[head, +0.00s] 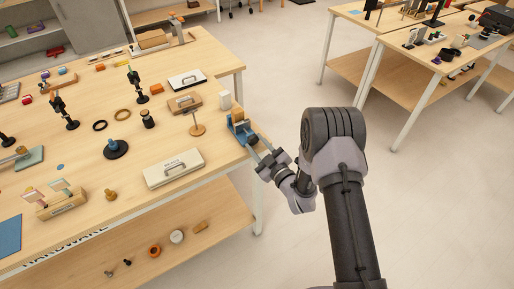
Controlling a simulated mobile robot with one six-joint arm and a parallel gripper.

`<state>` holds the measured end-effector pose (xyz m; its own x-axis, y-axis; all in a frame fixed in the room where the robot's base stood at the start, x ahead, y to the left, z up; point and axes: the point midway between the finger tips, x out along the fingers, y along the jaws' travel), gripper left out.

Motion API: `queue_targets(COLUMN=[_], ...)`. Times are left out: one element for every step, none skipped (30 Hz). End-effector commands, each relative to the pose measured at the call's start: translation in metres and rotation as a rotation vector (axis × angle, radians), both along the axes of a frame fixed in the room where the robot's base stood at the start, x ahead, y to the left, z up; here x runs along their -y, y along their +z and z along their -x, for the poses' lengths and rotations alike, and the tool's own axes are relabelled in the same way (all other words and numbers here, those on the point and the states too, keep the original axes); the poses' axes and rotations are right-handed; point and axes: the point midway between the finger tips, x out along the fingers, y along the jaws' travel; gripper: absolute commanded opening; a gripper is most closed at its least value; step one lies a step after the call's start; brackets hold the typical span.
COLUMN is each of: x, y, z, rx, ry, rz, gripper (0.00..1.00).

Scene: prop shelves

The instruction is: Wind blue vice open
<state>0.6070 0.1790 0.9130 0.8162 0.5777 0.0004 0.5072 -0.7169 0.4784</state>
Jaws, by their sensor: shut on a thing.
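The blue vice (239,128) stands at the right edge of the wooden table. A light brown block-like piece (238,115) shows at its top, but I cannot tell whether it sits between the jaws. My gripper (262,159) is at the vice's front side, just off the table edge, shut on what looks like the vice's handle. The handle itself is mostly hidden by the fingers and too small to make out. How far the vice jaws stand apart cannot be told from here.
Near the vice on the table (215,163) are a white box (174,168), a small wooden stand (197,127) and a white block (225,99). A lower shelf (215,210) lies under the table. The floor to the right is clear up to other tables (425,75).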

Motion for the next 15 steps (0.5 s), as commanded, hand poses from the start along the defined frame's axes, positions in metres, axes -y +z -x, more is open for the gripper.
queue_targets(x=[0.0001,0.0000,-0.0001,0.0000,-0.0001,-0.0001,0.0000,-0.0001,-0.0001,-0.0002,-0.0001,-0.0001,-0.0001,-0.0001,0.0000], y=[-0.0022,-0.0020,-0.0017,-0.0014,-0.0013,-0.0010,-0.0009,-0.0008,-0.0007,-0.0006,-0.0006,-0.0005,-0.0004,-0.0004,-0.0004], z=[0.0003,0.0003,0.0003,0.0002,0.0002,0.0002,0.0003,0.0003,0.0003,0.0004,0.0003,0.0003,0.0004,0.0004,0.0004], rx=[0.007,0.013,0.020,0.024,0.028,0.033,0.035,0.038,0.040,0.040,0.041,0.042,0.043,0.043,0.043], ry=[0.000,0.000,0.000,0.001,0.001,0.001,0.001,0.001,0.001,0.000,0.000,0.000,0.000,0.000,0.000], rz=[0.012,0.020,0.030,0.035,0.041,0.048,0.051,0.054,0.057,0.060,0.060,0.062,0.063,0.063,0.063], gripper=[0.00,0.00,0.00,0.00,0.00,0.00,0.00,0.00,0.00,0.00,0.00,0.00,0.00,0.00,0.00])
